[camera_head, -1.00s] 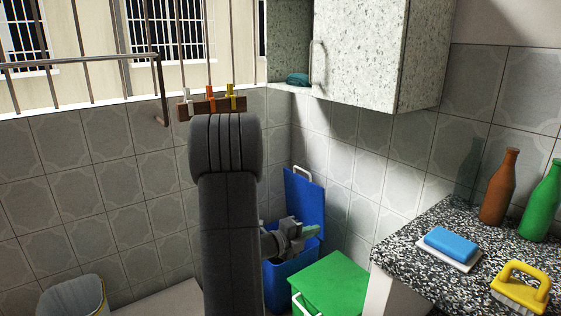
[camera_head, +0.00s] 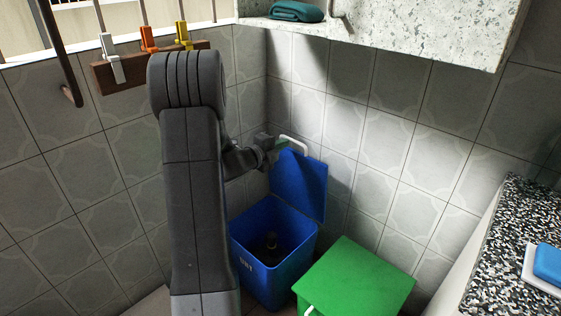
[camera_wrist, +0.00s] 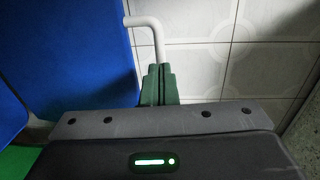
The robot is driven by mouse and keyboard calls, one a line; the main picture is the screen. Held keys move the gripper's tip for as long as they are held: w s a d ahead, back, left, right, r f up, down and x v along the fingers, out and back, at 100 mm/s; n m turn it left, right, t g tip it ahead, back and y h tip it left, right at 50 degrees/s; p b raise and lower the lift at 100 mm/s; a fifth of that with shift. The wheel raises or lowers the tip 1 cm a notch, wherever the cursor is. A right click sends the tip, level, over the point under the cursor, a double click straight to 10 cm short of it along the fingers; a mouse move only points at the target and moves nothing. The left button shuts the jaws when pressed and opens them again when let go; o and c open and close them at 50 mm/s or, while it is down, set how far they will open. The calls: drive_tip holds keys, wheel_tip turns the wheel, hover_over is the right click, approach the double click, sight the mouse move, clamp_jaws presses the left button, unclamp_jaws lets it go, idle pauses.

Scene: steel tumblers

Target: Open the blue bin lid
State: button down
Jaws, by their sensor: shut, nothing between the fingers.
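The blue bin (camera_head: 273,252) stands in the tiled corner with its blue lid (camera_head: 299,186) raised upright against the wall behind it. The lid's white handle (camera_head: 293,141) sticks up from its top edge. In the wrist view the lid (camera_wrist: 80,60) fills the left side and the white handle (camera_wrist: 148,24) runs close to my fingertips. My gripper (camera_head: 282,143) is shut with its green-padded fingers together beside the handle. The fingers also show in the wrist view (camera_wrist: 158,84). I cannot tell whether they touch the handle.
A green-lidded bin (camera_head: 357,275) stands right of the blue bin. A speckled counter (camera_head: 500,240) with a blue sponge (camera_head: 549,262) is at the right. A speckled cabinet (camera_head: 420,30) hangs above. Pegs on a wooden rack (camera_head: 150,66) are on the left wall.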

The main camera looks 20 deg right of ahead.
drive_tip(key=shift+w+d, duration=0.15)
drive_tip(key=shift+d, duration=0.3)
drive_tip(key=shift+y, duration=0.7)
drive_tip(key=d+p, duration=0.1)
drive_tip(key=w+d+p, duration=0.1)
drive_tip(key=p, duration=0.1)
drive_tip(key=d+r+p, duration=0.1)
drive_tip(key=p, duration=0.1)
drive_tip(key=shift+w+d, duration=0.2)
drive_tip(key=shift+d, duration=0.2)
drive_tip(key=shift+w+d+f+p, duration=0.2)
drive_tip(key=shift+d+p, duration=0.15)
drive_tip(key=shift+p, duration=0.2)
